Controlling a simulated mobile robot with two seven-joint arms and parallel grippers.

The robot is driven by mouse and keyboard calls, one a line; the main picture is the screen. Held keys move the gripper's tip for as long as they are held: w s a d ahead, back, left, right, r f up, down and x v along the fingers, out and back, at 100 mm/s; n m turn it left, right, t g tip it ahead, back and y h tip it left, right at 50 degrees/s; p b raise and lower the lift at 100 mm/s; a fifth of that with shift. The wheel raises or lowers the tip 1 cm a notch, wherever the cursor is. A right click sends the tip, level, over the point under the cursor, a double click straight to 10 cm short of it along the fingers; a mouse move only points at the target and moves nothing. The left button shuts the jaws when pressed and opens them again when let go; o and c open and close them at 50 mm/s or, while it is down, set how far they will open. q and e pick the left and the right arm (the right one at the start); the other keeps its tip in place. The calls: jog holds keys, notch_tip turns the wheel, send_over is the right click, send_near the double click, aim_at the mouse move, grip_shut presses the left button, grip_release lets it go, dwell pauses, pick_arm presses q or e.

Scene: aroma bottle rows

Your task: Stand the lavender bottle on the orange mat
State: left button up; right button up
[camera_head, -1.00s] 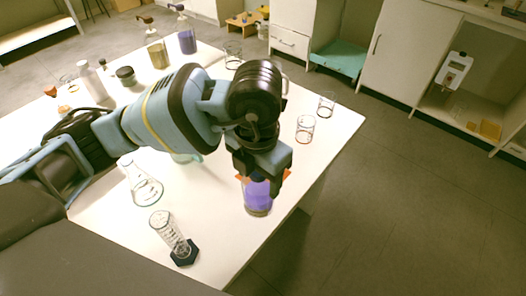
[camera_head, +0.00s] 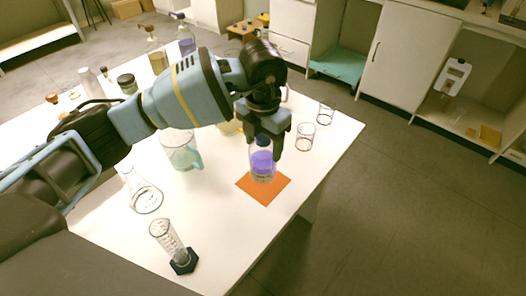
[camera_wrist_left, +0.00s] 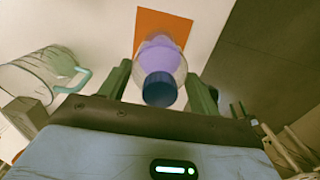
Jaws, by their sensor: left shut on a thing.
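The lavender bottle (camera_head: 263,163) is clear with violet liquid and a dark blue cap. My left gripper (camera_head: 263,145) is shut on its upper part and holds it about upright. The orange mat (camera_head: 268,192) lies flat near the table's right edge. In the head view the bottle's base overlaps the mat's rear half; I cannot tell whether it touches. In the left wrist view the bottle's cap (camera_wrist_left: 160,90) sits between the fingers, with the mat (camera_wrist_left: 150,22) beyond it. My right gripper is not in view.
The white table (camera_head: 225,225) also holds a glass jug (camera_head: 181,152), a flask (camera_head: 145,198), a measuring cylinder (camera_head: 168,240) and two small beakers, one (camera_head: 305,138) right of the gripper. The table's right edge is close to the mat. Bare table lies in front of it.

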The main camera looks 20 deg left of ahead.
pick_arm(q)
jog(key=shift+f, duration=1.7)
jog(key=shift+f, duration=0.1)
jog(key=o, duration=1.2)
jog(key=shift+f, duration=0.1)
jog(key=shift+c, duration=0.2)
notch_tip(320, 180, up, 12)
jog(key=shift+r, duration=0.2)
